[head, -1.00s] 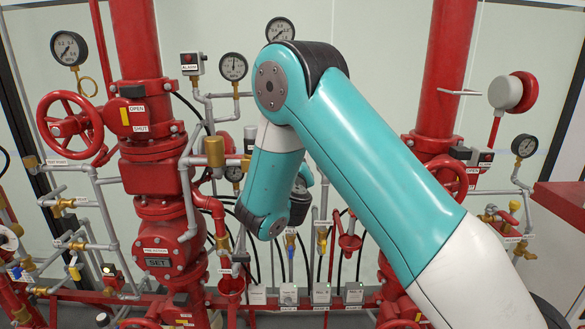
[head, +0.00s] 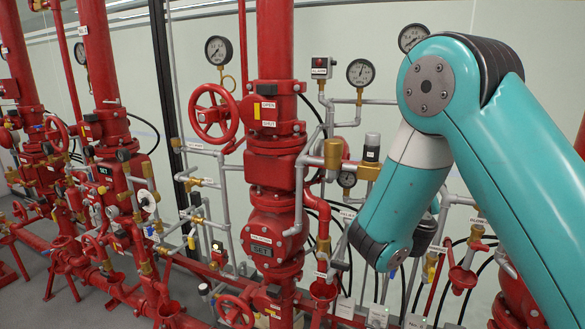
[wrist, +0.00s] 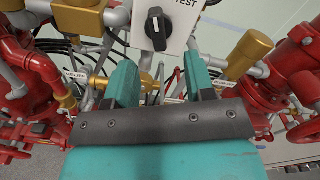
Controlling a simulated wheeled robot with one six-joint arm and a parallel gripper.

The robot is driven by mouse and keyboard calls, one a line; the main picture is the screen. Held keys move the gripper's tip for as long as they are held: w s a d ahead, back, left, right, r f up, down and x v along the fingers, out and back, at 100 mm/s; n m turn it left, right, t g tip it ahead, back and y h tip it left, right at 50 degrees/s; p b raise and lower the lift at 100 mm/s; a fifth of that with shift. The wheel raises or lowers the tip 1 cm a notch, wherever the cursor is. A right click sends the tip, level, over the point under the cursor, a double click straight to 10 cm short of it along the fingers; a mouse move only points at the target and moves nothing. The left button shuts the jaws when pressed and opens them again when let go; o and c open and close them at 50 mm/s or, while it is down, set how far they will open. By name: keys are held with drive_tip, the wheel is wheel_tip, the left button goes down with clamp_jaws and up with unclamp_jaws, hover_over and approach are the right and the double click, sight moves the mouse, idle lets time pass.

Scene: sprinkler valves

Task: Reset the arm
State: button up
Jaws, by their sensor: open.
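My teal and white arm (head: 500,140) reaches in from the lower right of the head view and bends down in front of the pipework. My gripper (wrist: 160,80) shows in the wrist view, with its two teal fingers apart and nothing between them. Its fingertips are not visible in the head view. A white panel marked TEST with a black knob (wrist: 157,27) is in the wrist view, beyond the fingers and above the gap between them. I cannot tell how far away it is.
A red riser (head: 275,190) with a handwheel (head: 213,115) stands left of my arm. More red risers (head: 103,80) and valves stand at the far left. Gauges (head: 360,72) and a brass fitting (head: 333,153) are close behind the arm. Grey floor (head: 35,285) is open at the lower left.

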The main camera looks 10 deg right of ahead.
drive_tip(key=s+a+f+m+g+y+b, duration=0.2)
drive_tip(key=s+f+m+g+b, duration=0.2)
drive_tip(key=f+m, duration=0.4)
drive_tip(key=s+a+f+m+g+y+b, duration=0.3)
drive_tip(key=s+f+m+b, duration=0.15)
drive_tip(key=m, duration=0.55)
drive_tip(key=s+a+f+m+g+y+b, duration=0.1)
drive_tip(key=s+a+m+g+y+b, duration=0.2)
drive_tip(key=s+a, duration=0.6)
drive_tip(key=s+a+f+m+g+y+b, duration=0.1)
drive_tip(key=s+a+m+g+y+b, duration=0.3)
drive_tip(key=s+a, duration=0.5)
drive_tip(key=s+m+g+y, duration=0.1)
drive_tip(key=s+m+y, duration=0.1)
drive_tip(key=s, duration=0.2)
drive_tip(key=shift+s+f, duration=0.3)
drive_tip(key=shift+f, duration=0.1)
